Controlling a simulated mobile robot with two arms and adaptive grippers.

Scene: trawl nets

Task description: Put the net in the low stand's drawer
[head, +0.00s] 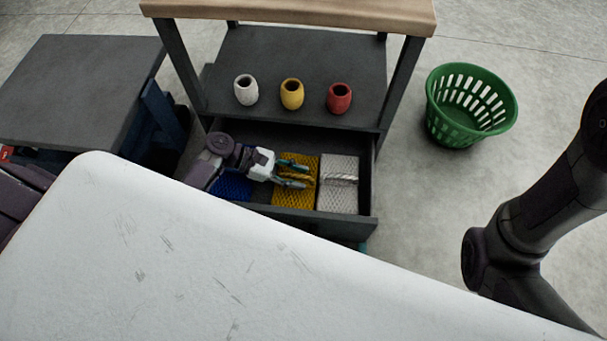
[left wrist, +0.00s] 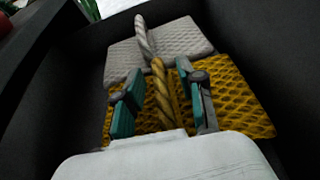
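An open dark drawer (head: 368,190) sticks out below the shelf of a wood-topped stand. A blue net (head: 232,187), a yellow net (head: 294,198) and a white net (head: 338,197) lie side by side in it. The yellow net has a twisted rope handle (left wrist: 162,92); the white net's handle (left wrist: 143,38) stands beyond it in the left wrist view. My left gripper (head: 298,174) is in the drawer over the yellow net. Its teal fingers stand apart on either side of the yellow handle, with gaps visible. My right gripper is out of view; only its arm shows.
White, yellow and red pots (head: 339,98) stand on the shelf (head: 300,50) above the drawer. A lower dark-topped stand (head: 75,90) is at the left. A green basket (head: 470,105) is on the floor at the right, with clear floor around it.

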